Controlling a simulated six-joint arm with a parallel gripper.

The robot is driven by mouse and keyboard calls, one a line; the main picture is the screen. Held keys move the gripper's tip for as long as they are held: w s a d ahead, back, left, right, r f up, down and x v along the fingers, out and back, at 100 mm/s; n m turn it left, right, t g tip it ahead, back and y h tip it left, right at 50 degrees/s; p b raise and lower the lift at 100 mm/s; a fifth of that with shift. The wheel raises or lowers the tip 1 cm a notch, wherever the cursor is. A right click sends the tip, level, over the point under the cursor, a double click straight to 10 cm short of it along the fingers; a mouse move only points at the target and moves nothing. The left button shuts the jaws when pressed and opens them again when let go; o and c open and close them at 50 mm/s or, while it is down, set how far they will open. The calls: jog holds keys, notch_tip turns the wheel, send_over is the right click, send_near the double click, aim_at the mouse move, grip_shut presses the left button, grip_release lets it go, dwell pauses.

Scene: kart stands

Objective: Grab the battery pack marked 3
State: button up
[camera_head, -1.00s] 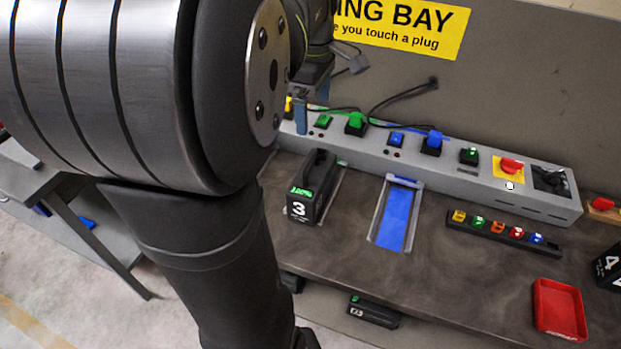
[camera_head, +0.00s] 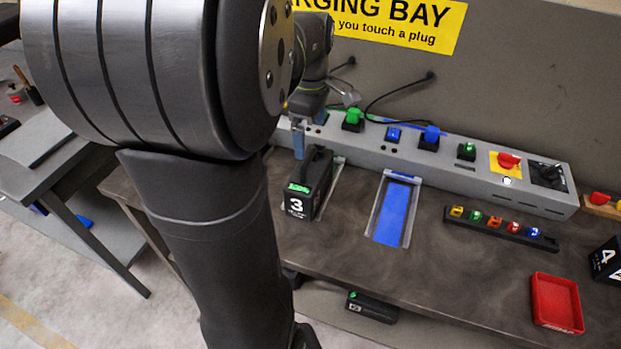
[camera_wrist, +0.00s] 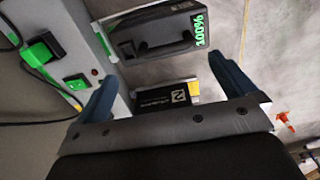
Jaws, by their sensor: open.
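The black battery pack marked 3 (camera_head: 298,203) stands on the bench, left of the blue-floored bay, with a top handle and a green display. In the wrist view a black pack with a handle and a green 100% display (camera_wrist: 155,36) lies beyond the fingertips. My gripper (camera_head: 304,140) is just behind and above pack 3 in the head view, partly hidden by my arm. In the wrist view my gripper (camera_wrist: 165,82) shows two blue fingers spread wide, with nothing held between them.
A grey charging rail (camera_head: 470,178) with green and blue plugs and a red switch runs along the back. An empty blue bay (camera_head: 393,214) is right of pack 3. A red tray (camera_head: 557,303) is front right. A pack marked 2 (camera_wrist: 165,97) shows in the wrist view.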

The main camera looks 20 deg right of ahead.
notch_tip(320, 180, up, 10)
dwell(0.6)
dwell(0.8)
jog(key=shift+c, duration=1)
